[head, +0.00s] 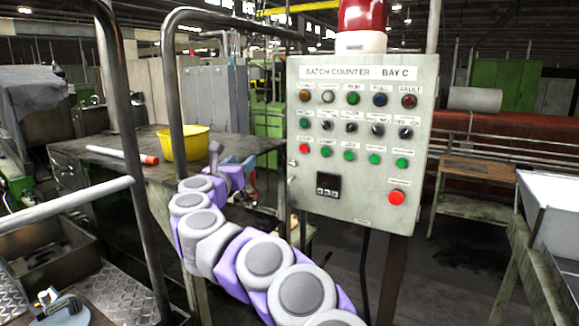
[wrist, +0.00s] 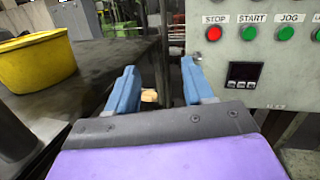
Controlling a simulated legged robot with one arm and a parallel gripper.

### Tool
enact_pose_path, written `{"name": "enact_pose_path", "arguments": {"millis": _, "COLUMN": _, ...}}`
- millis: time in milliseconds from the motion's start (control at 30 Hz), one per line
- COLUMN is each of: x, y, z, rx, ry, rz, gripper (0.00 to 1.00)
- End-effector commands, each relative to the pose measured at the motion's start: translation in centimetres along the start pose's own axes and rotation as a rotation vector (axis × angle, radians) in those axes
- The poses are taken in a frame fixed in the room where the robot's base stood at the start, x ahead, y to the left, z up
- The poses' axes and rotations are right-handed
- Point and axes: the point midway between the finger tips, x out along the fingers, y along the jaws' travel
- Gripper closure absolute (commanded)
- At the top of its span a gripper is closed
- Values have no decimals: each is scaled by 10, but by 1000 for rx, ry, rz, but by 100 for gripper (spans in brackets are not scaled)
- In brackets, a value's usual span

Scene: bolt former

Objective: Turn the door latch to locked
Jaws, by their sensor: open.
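The grey control panel (head: 360,190), labelled "BATCH COUNTER - BAY C", stands upright right of my arm. A small metal fitting on its left edge (head: 291,178), possibly the door latch, also shows in the wrist view as a silver piece (wrist: 197,58) just beyond the right fingertip. I cannot tell which way it is turned. My gripper (wrist: 160,82) has blue fingers spread apart with nothing between them. In the head view my gripper (head: 250,180) is left of the panel's edge, partly hidden by my own arm.
A yellow bowl (head: 184,143) and a white tube with an orange end (head: 122,155) sit on the dark workbench (head: 90,150) at left. Metal railings (head: 112,80) stand in front of it. A red beacon (head: 361,20) tops the panel. Dark floor shows below the panel.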

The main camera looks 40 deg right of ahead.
Motion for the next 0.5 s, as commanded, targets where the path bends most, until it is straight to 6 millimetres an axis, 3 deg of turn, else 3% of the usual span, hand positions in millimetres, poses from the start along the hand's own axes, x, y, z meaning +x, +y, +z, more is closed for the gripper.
{"name": "enact_pose_path", "arguments": {"millis": 33, "x": 4, "y": -10, "z": -22, "rx": 23, "ry": 38, "rz": -66, "gripper": 48}}
{"name": "enact_pose_path", "arguments": {"millis": 100, "x": 6, "y": -24, "z": -43, "rx": 50, "ry": 74, "rz": -146, "gripper": 48}}
{"name": "enact_pose_path", "arguments": {"millis": 200, "x": 7, "y": -36, "z": -59, "rx": 70, "ry": 99, "rz": -212, "gripper": 48}}
{"name": "enact_pose_path", "arguments": {"millis": 500, "x": 25, "y": -43, "z": -68, "rx": 73, "ry": 109, "rz": -234, "gripper": 48}}
